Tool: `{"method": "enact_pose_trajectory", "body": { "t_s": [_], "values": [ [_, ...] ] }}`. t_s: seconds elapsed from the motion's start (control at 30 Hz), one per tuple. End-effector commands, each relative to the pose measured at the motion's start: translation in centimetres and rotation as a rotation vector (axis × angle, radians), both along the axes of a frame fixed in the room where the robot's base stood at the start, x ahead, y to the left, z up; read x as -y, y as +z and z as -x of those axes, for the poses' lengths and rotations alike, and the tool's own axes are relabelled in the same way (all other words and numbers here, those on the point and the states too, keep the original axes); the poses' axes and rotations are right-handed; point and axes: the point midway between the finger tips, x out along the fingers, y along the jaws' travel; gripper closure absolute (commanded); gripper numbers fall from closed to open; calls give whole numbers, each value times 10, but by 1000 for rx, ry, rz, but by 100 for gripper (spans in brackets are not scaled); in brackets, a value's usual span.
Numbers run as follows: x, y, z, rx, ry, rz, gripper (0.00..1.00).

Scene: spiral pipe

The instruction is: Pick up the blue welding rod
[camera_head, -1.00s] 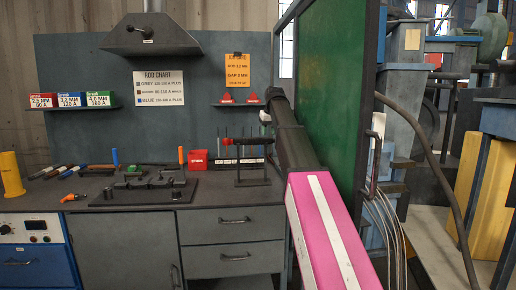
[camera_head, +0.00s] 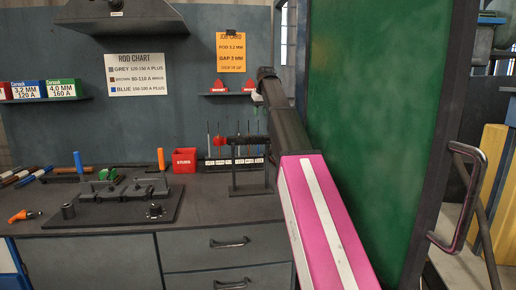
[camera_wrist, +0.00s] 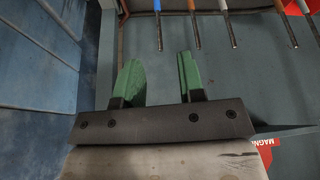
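In the wrist view my gripper (camera_wrist: 158,60) has two green fingers set wide apart, with nothing between them. Several thin rods with coloured upper parts and dark lower ends show beyond the fingertips at the top edge. One rod with a blue upper part (camera_wrist: 157,5) is ahead of the gap between the fingers, apart from them; its upper end is cut off by the frame. In the head view thin upright rods stand in a labelled rack (camera_head: 235,162) at the back of the bench. I cannot tell their colours apart reliably there.
A black stand with a red-ended bar (camera_head: 250,180) is in front of the rack. A red box (camera_head: 184,160) stands to its left, and a dark fixture plate (camera_head: 125,205) lies on the bench (camera_head: 225,208). A green panel (camera_head: 385,130) rises close to the right of my arm.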

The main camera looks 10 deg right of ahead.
Motion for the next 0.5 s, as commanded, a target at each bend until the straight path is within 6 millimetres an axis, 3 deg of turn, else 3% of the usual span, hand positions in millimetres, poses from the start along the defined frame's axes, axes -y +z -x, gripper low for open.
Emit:
{"method": "enact_pose_trajectory", "body": {
  "t_s": [0.2,0.5],
  "values": [
    [-2,-30,-12,-1,0,0,64],
    [-4,-50,-23,-2,0,0,64]
  ]
}}
